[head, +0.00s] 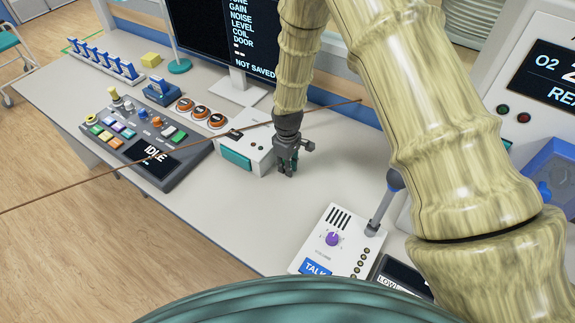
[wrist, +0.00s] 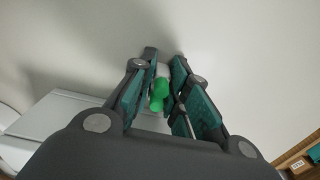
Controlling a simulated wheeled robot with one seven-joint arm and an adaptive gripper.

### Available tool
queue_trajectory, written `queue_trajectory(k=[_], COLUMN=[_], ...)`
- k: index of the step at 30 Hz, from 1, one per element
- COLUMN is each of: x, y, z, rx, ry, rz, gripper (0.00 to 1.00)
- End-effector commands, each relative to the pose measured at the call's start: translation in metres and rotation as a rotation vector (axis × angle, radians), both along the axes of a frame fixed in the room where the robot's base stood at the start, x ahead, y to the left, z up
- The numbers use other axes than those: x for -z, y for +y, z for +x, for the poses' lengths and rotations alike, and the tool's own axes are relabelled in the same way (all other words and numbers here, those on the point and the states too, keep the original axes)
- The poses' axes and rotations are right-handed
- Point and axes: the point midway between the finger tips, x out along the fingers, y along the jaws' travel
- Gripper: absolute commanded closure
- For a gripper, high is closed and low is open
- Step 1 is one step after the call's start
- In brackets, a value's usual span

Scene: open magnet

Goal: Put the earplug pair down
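The earplug pair (wrist: 159,90) shows in the wrist view as small bright green pieces with a whitish part, between my two fingers. My gripper (wrist: 163,62) has its fingers close on both sides of it and appears shut on it. In the head view my gripper (head: 287,170) points down, low over the pale desk (head: 290,215), just right of a white box with a teal front (head: 243,150). The earplugs cannot be made out in the head view, and I cannot tell whether they touch the desk.
A control panel with coloured buttons (head: 145,140) and orange round items (head: 201,113) are to the left. A white talk unit with a purple knob (head: 333,240) is at front right. A monitor (head: 235,40) stands behind. A thin brown rod (head: 100,172) crosses the desk. Bare desk lies in front of my gripper.

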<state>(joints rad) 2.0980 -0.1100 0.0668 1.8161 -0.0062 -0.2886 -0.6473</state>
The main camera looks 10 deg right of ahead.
Motion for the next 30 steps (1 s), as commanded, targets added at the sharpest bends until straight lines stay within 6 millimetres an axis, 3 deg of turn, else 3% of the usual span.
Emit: queue_trajectory(k=[2, 17, 30], x=[0.0, -0.01, -0.063], y=[0.0, 0.0, 0.0], z=[0.0, 0.001, 0.002], rx=[0.0, 0.0, 0.0], ry=[0.0, -0.003, -0.004], rz=[0.0, 0.0, 0.001], gripper=[0.65, 0.65, 0.65])
